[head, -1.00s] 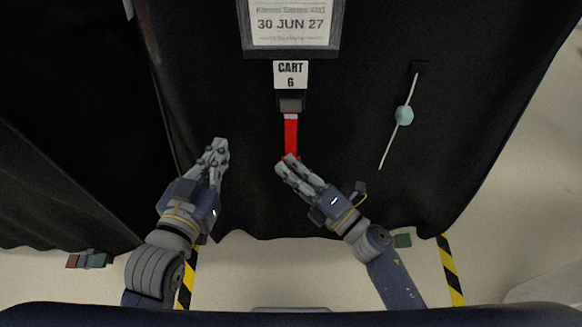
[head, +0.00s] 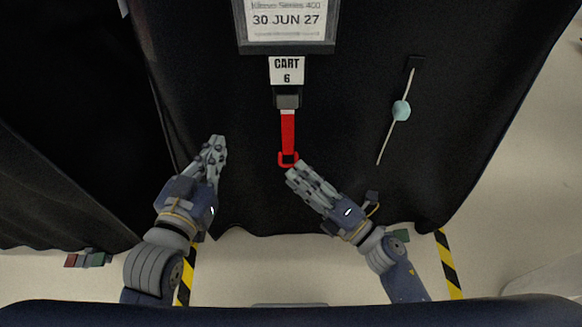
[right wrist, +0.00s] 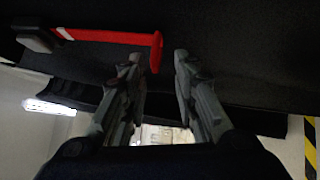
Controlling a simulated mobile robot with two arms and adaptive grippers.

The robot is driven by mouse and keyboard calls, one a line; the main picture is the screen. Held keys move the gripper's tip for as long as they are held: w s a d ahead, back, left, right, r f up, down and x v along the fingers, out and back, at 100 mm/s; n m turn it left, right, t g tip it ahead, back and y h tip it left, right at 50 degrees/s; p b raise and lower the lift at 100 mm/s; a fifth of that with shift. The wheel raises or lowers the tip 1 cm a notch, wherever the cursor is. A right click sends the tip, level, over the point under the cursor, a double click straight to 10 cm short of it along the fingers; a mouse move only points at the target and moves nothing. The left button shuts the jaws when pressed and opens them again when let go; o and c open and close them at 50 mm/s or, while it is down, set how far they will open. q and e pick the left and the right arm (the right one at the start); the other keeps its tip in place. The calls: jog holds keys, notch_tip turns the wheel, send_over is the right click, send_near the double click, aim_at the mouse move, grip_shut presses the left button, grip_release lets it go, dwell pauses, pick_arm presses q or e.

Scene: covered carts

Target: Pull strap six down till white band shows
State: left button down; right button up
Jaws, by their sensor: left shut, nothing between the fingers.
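The red strap (head: 288,135) hangs from a dark grey buckle (head: 288,101) under the white CART 6 label (head: 287,71). A narrow white band (head: 288,112) shows on the strap just below the buckle, and the strap ends in a red ring (head: 288,159). The right wrist view also shows the strap (right wrist: 110,36) and its white band (right wrist: 63,34). My right gripper (head: 292,173) is just below the ring, its fingers apart and empty in the right wrist view (right wrist: 158,60). My left gripper (head: 218,142) is shut and empty, left of the strap.
A date sign (head: 287,25) reading 30 JUN 27 is above the label. A pale cord with a light blue toggle (head: 401,111) hangs on the black cover (head: 340,120) to the right. Yellow-black floor tape (head: 448,265) lies below right.

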jog(key=v, duration=0.8)
